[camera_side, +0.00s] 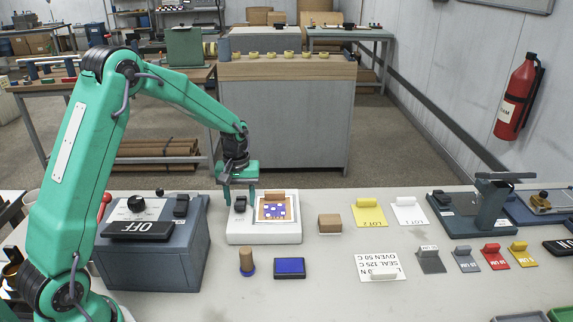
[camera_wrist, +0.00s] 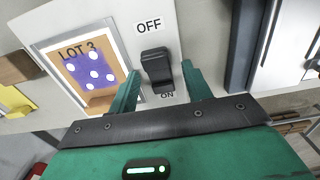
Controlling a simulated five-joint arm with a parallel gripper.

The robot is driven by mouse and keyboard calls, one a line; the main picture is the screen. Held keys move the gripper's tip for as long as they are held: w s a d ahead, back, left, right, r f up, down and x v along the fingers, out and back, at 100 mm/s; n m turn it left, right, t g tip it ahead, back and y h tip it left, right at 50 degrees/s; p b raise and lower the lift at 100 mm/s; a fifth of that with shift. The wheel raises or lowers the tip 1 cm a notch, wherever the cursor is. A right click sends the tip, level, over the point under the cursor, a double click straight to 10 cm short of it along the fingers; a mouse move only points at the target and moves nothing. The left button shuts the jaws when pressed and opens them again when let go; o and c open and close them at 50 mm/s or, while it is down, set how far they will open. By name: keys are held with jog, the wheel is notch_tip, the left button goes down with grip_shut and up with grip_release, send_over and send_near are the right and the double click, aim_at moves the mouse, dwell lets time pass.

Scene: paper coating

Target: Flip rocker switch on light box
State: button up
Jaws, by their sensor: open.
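The white light box (camera_side: 264,233) sits on the bench in the side view and also shows in the wrist view (camera_wrist: 190,28). Its black rocker switch (camera_wrist: 157,68) lies between an OFF label and an ON label; I cannot tell which end is pressed. A framed purple sheet with white dots (camera_wrist: 92,72), marked LOT 3, lies on the box beside the switch. My gripper (camera_wrist: 160,76) is open and empty, its green fingers on either side of the switch. In the side view my gripper (camera_side: 240,203) points down over the left part of the box. I cannot tell whether the fingers touch anything.
In front are a wooden-handled stamp (camera_side: 246,260) and a blue pad (camera_side: 289,268). A brown block (camera_side: 329,223) and lot cards (camera_side: 370,213) are to the right.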

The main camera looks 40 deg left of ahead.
aim_at(239, 203)
jog(key=shift+c, duration=0.2)
jog(key=c, duration=1)
jog(key=shift+o, duration=0.4)
jog(key=shift+s+d+t, duration=0.1)
jog(key=shift+d+t, duration=0.05)
jog(key=shift+t, duration=0.35)
jog(key=o, duration=1)
jog(key=shift+c, duration=0.2)
jog(key=shift+s+d+r, duration=0.1)
jog(key=shift+s+r, duration=0.1)
jog(key=shift+r, duration=1.75)
jog(key=shift+s+r, duration=0.15)
jog(key=shift+r, duration=1.8)
